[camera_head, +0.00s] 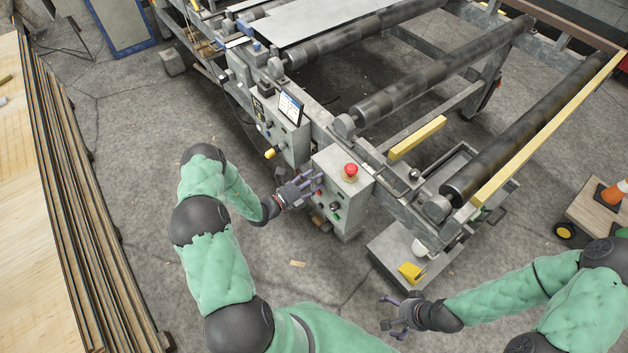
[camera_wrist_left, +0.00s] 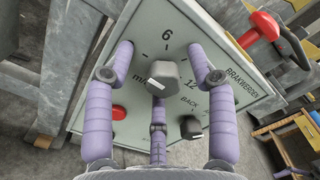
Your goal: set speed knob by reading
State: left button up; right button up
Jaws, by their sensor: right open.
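The speed knob (camera_wrist_left: 165,72), a grey knob with a dark front part, sits on the pale control panel (camera_wrist_left: 145,30) in the left wrist view. Printed marks 6 and 12 show around it. My left gripper (camera_wrist_left: 162,68) has its purple fingers spread around the knob with gaps on both sides. In the head view my left gripper (camera_head: 312,185) is at the near face of the grey control box (camera_head: 350,200) and hides the knob. A lit display (camera_head: 290,107) stands on a second box; its reading is too small to make out. My right gripper (camera_head: 393,312) is open and empty, low over the floor.
A red emergency button (camera_head: 350,170) tops the control box. A red button (camera_wrist_left: 118,112) and a black switch (camera_wrist_left: 190,127) sit below the knob. The roller conveyor (camera_head: 440,75) lies behind. A veneer stack (camera_head: 25,200) stands at left. Floor between is mostly clear.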

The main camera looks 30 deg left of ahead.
pick_arm(q)
jog(key=shift+s+f, duration=0.1)
jog(key=shift+s, duration=0.05)
jog(key=v, duration=1.1)
jog(key=shift+s+a, duration=0.15)
jog(key=shift+s, duration=0.2)
pick_arm(e)
jog(key=shift+r, duration=0.1)
